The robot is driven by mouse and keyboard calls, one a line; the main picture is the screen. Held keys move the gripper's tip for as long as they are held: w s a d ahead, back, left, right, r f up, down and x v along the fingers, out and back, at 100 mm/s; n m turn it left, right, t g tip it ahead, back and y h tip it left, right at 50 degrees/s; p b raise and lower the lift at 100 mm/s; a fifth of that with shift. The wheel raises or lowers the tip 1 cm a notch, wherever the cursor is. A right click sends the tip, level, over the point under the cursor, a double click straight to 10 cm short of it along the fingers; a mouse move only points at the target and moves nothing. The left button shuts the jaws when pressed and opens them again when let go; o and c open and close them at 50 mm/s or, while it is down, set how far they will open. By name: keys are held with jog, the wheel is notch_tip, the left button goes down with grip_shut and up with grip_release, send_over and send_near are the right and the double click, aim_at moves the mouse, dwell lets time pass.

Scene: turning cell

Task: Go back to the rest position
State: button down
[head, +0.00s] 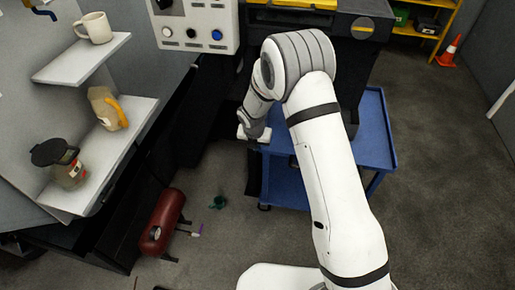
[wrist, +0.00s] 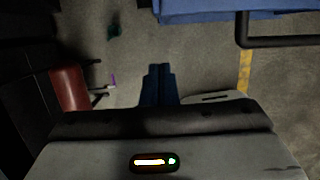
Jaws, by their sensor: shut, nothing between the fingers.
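My gripper (wrist: 159,72) shows in the wrist view as two dark blue fingers shut together with nothing between them. It points down over the grey floor. In the head view my white and grey arm reaches up the middle and folds back down. Its wrist end is beside the left edge of a blue cart (head: 376,150), and the fingers are hidden there. The cart also shows at the top of the wrist view (wrist: 235,10).
A red tank (head: 162,222) lies on the floor at lower left, near a small green object (head: 218,202). Shelves at left hold a white mug (head: 95,27), a jug (head: 104,108) and a dark-lidded jar (head: 68,172). A control panel (head: 198,40) is at the back. Open floor lies at right.

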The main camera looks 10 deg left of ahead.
jog(key=v, duration=0.4)
jog(key=shift+s+r, duration=0.15)
jog(key=s+d+r+m+p, duration=0.1)
jog(key=s+d+r+m, duration=0.4)
jog(key=d+r+m, duration=0.4)
jog(key=s+d+r+m+p, duration=0.1)
jog(key=s+d+r+m, duration=0.3)
jog(key=d+r+m, duration=0.5)
jog(key=s+d+r+m, duration=0.3)
jog(key=s+r+m, duration=0.2)
jog(key=s+m, duration=0.3)
jog(key=s+d+r+m, duration=0.3)
jog(key=s+r+m, duration=0.2)
jog(key=s+m, duration=0.4)
jog(key=shift+s+p, duration=0.3)
jog(key=shift+s, duration=0.75)
jog(key=c, duration=2.2)
grip_release()
jog(key=shift+a, duration=0.1)
